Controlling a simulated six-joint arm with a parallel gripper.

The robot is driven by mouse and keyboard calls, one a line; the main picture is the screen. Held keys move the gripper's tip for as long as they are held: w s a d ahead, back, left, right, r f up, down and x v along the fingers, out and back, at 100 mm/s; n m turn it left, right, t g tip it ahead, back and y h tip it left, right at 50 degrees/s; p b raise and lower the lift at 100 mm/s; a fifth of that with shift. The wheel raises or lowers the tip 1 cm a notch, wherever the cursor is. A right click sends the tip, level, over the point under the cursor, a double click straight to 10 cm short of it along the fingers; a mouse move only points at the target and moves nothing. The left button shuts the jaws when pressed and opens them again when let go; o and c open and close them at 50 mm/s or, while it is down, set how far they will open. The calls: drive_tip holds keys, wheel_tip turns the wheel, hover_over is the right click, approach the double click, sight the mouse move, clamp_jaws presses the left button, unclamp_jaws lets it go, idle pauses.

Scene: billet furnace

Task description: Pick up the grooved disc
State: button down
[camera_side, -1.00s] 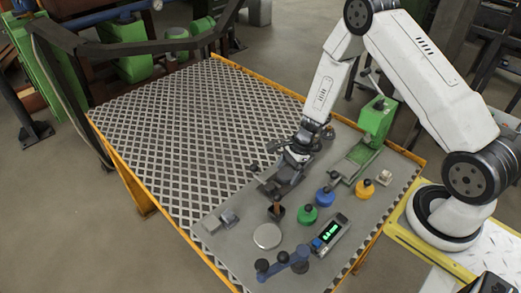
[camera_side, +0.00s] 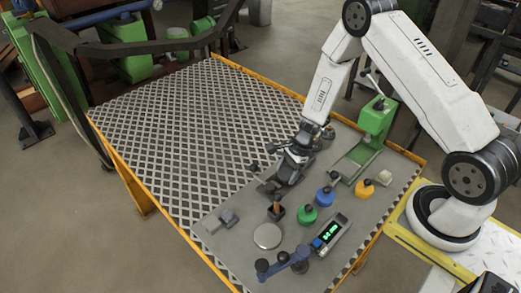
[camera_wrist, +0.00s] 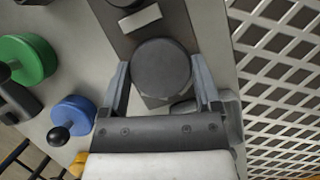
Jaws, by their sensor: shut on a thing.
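A dark grey round disc (camera_wrist: 161,64), which I take to be the grooved disc, lies between the two fingers of my gripper (camera_wrist: 160,72) in the wrist view. The fingers press on its left and right sides. Its flat face is towards the camera, and no groove shows from here. In the side view my gripper (camera_side: 284,172) is low over the dark fixture at the middle of the grey plate, and the disc cannot be made out there. I cannot tell whether the disc is still touching what is under it.
Green (camera_side: 307,213), blue (camera_side: 326,196) and yellow (camera_side: 364,187) knobbed pieces stand near my gripper. A digital gauge (camera_side: 329,234), a pale round plate (camera_side: 267,236), a blue handled tool (camera_side: 283,263) and a green press (camera_side: 376,118) are around. The perforated tabletop (camera_side: 190,125) at left is clear.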

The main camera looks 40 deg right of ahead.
drive_tip(key=shift+r, duration=0.2)
drive_tip(key=shift+w+r, duration=0.1)
drive_tip(key=shift+r, duration=0.75)
drive_tip(key=s+a+r, duration=0.1)
drive_tip(key=s+r, duration=1)
drive_tip(key=s, duration=0.3)
idle(0.4)
